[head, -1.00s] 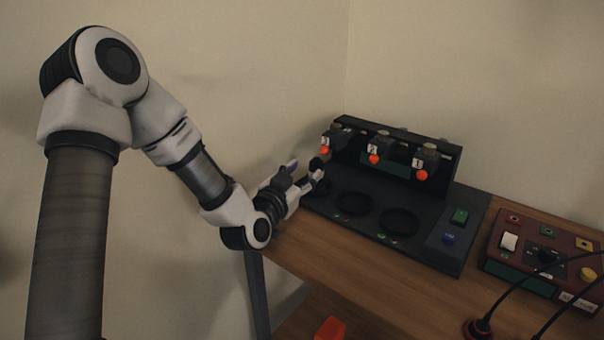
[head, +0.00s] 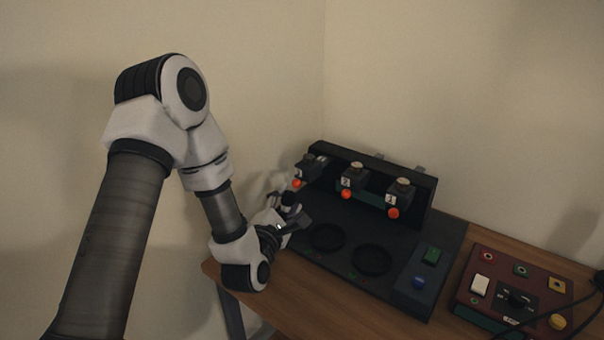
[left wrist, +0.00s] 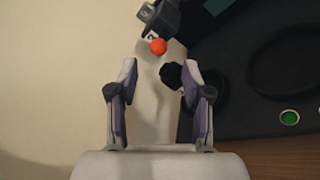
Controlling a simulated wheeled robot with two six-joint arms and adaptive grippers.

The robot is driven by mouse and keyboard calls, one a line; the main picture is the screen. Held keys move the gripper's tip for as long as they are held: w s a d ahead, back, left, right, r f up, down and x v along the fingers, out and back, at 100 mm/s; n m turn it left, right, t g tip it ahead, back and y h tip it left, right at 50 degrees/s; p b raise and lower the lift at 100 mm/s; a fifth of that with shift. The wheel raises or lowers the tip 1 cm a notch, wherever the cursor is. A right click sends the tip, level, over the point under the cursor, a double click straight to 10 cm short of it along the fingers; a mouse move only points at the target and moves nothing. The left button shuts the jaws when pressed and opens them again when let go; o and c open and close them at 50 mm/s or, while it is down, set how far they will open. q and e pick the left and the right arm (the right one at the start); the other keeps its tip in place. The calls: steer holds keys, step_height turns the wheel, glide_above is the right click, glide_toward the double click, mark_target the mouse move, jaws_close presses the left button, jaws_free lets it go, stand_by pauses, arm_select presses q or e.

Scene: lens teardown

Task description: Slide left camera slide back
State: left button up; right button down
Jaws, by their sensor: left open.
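The left camera slide (head: 310,168), a dark block with an orange ball knob (head: 297,183) below it, sits at the left end of the black rack (head: 420,190). In the left wrist view the slide (left wrist: 178,22) and its orange knob (left wrist: 158,47) are beyond the fingertips, near the upper middle. My left gripper (left wrist: 158,75) is open, with the two fingers spread and the knob apart from them. A dark round knob-like part (left wrist: 172,76) shows beside the right finger. In the head view the left gripper (head: 290,212) is below the slide. My right gripper is not in view.
Two more slides, the middle (head: 354,176) and right (head: 401,190), stand along the rack. The black base (head: 345,268) has round rings and a panel with green (head: 431,256) and blue (head: 418,282) buttons. A red control box (head: 500,277) with cables is at right.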

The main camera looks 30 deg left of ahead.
mark_target(295, 186)
arm_select(q)
steer(key=p+x, duration=0.1)
steer(key=x, duration=0.6)
steer(key=shift+w+a, duration=0.1)
steer(key=shift+w, duration=0.15)
jaws_close()
